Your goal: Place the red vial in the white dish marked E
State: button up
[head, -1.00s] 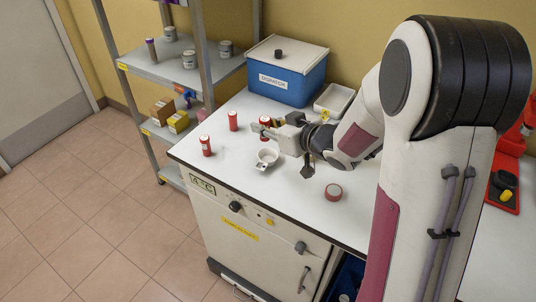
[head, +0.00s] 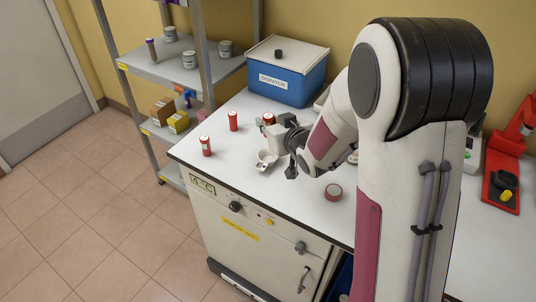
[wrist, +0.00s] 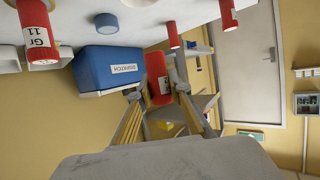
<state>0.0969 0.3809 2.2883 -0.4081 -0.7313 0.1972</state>
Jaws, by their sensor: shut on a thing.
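My gripper (wrist: 157,86) is shut on a red vial (wrist: 158,78), held between its two fingertips. In the head view the gripper (head: 271,127) is over the back middle of the white bench top, with the red vial (head: 268,118) at its far side. A small white dish (head: 267,160) sits on the bench in front of the gripper, apart from the vial. A white tray (head: 320,101) behind is mostly hidden by my arm. I cannot read an E on either.
Two other red vials (head: 233,121) (head: 206,146) stand at left on the bench. A blue DISPATCH box (head: 288,76) stands behind. Shelves (head: 190,62) are at left. The bench's front left is clear.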

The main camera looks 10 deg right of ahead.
dwell(0.3)
jog(key=shift+f, duration=2.9)
jog(key=shift+f, duration=2.05)
jog(key=shift+f, duration=0.15)
jog(key=o, duration=0.9)
